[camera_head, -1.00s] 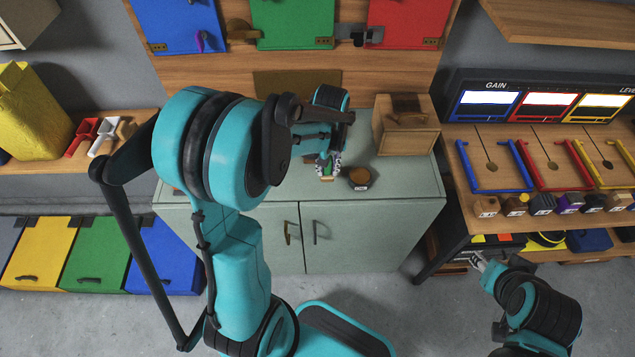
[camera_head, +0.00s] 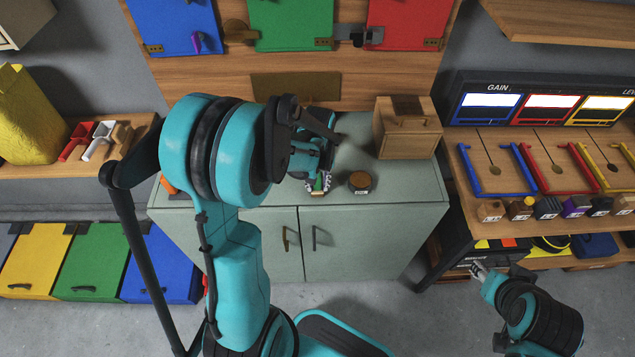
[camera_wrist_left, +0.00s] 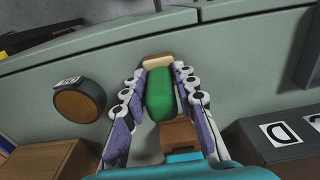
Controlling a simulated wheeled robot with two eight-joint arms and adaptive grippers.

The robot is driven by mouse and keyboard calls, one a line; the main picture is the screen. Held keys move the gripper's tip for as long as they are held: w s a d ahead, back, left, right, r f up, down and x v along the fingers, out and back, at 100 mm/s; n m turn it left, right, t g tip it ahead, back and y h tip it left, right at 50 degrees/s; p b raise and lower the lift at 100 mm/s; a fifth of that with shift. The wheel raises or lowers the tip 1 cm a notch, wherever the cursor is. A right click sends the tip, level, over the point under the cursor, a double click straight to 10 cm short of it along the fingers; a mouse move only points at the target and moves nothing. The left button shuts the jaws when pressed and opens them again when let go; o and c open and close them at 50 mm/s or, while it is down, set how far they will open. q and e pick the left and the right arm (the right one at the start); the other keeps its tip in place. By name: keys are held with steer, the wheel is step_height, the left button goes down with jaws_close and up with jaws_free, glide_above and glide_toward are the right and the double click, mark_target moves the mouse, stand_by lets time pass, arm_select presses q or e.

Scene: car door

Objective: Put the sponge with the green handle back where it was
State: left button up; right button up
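The sponge with the green handle is between the fingers of my left gripper (camera_wrist_left: 162,77). In the left wrist view its green handle (camera_wrist_left: 160,95) lies along the fingers, which press in from both sides, and its tan end (camera_wrist_left: 157,60) shows past the fingertips. In the head view the sponge (camera_head: 318,188) shows below my left gripper (camera_head: 320,181), near the front edge of the grey-green cabinet top (camera_head: 410,185). I cannot tell whether it touches the top. My right gripper (camera_head: 478,269) is small at the lower right, its opening unclear.
A round dark piece with a brown top (camera_head: 360,181) stands just right of the sponge. A wooden box (camera_head: 406,130) stands behind it. A workbench with coloured frames (camera_head: 550,170) is at right.

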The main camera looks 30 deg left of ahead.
arm_select(q)
steer(key=shift+o, duration=0.6)
steer(key=shift+r, duration=0.3)
step_height(320, 180, up, 11)
steer(key=p, duration=0.4)
steer(key=shift+s+d+p, duration=0.1)
steer(key=shift+p, duration=0.2)
steer(key=shift+s+d+r, duration=0.1)
steer(key=shift+d+r, duration=0.05)
steer(key=shift+r, duration=0.4)
steer(key=s+d+r+m+t, duration=0.6)
steer(key=s+d+t, duration=0.1)
steer(key=s+d, duration=0.2)
steer(key=shift+s+d+r, duration=0.2)
steer(key=shift+s+d, duration=0.2)
steer(key=shift+s, duration=0.2)
